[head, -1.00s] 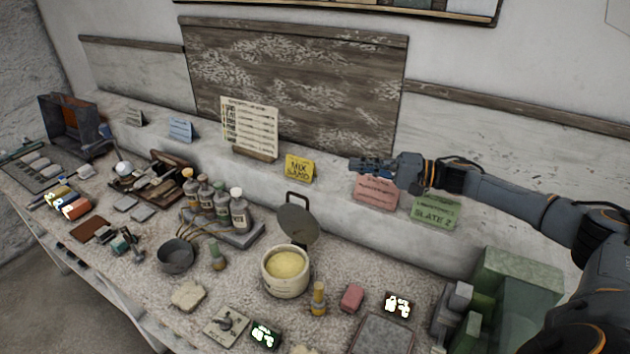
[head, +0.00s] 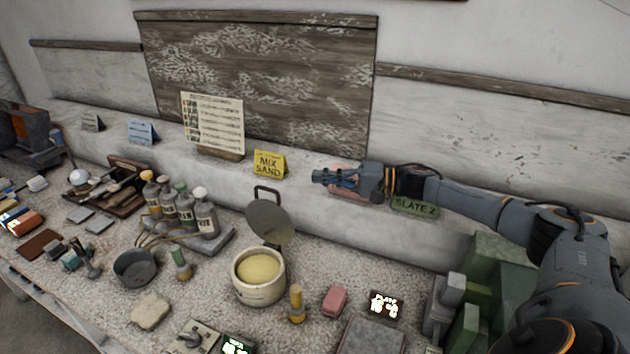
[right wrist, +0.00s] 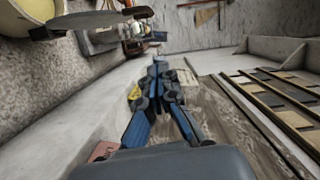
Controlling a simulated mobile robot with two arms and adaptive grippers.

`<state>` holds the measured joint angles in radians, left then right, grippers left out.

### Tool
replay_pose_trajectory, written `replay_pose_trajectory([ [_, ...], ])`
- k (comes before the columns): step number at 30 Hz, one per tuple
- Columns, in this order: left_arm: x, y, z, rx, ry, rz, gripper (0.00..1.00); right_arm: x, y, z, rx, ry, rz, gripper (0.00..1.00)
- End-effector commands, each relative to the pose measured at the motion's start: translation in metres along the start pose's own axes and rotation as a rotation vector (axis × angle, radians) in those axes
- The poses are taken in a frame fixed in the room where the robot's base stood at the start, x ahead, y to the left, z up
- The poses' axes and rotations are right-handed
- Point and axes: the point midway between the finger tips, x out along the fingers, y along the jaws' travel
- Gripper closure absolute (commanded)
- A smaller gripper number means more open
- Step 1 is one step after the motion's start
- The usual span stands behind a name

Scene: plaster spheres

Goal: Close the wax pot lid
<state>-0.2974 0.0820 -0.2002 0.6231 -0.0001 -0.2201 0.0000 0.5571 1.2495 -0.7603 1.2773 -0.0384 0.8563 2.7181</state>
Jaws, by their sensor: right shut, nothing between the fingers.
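The wax pot (head: 259,285) is a cream pot with yellow wax inside, standing on the bench; it also shows at the upper left of the right wrist view (right wrist: 28,45). Its round grey lid (head: 270,222) stands open, tilted up at the pot's back, with a dark loop handle (head: 267,193) on top. The lid shows edge-on in the right wrist view (right wrist: 85,22). My right gripper (head: 318,176) is shut and empty, behind and to the right of the lid, apart from it, above the back ledge; its fingers show in the right wrist view (right wrist: 158,72). My left gripper is not in view.
A yellow "MIX SAND" card (head: 269,163) stands on the ledge behind the lid. Several bottles (head: 180,207) stand left of the pot. A yellow-brown vial (head: 296,303) and a pink block (head: 335,300) are to its right. Green blocks (head: 490,285) sit at the right.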

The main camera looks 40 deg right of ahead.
Motion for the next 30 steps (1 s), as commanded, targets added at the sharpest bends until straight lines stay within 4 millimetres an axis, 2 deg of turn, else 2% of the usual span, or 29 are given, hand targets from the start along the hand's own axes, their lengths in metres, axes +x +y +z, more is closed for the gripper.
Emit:
replay_pose_trajectory([
  [3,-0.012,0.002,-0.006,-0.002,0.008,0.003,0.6,0.027,-0.005,0.0,0.002,-0.001,-0.006,1.0],
  [11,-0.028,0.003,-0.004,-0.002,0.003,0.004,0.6,0.082,-0.004,0.0,0.002,0.0,-0.004,1.0],
  [15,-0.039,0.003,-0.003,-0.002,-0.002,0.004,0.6,0.084,-0.003,0.022,0.004,-0.002,0.002,1.0],
  [18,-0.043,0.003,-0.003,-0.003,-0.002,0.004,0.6,0.086,-0.002,0.032,0.004,-0.002,0.001,1.0],
  [30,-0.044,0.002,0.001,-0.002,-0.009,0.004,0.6,0.088,0.0,0.039,0.001,0.001,0.0,1.0],
])
